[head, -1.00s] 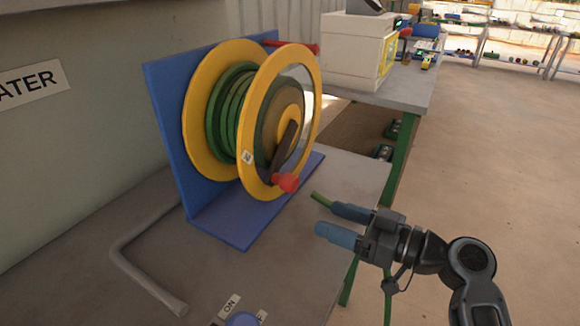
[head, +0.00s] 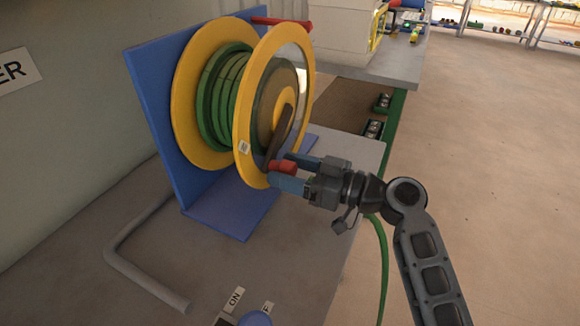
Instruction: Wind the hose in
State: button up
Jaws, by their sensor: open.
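The hose reel has yellow flanges (head: 196,95) on a blue stand (head: 160,130). Green hose (head: 222,95) is coiled between the flanges. A dark crank arm (head: 281,132) on the front flange ends in a red handle (head: 282,167). My gripper (head: 290,173) is at the handle, with one blue-tipped finger on its far side and one on its near side. The fingers are open around it; I cannot tell if they touch it. A length of green hose (head: 383,260) hangs down past the table edge, behind my arm.
The reel stands on a grey table (head: 290,265). A bent grey pipe (head: 135,255) lies at the left, and a blue knob (head: 254,318) with an ON label (head: 235,297) is at the front. A white machine (head: 340,35) stands on the table behind. Floor at right is clear.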

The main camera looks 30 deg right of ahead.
jog(key=shift+c, duration=0.2)
grip_shut()
dwell(0.5)
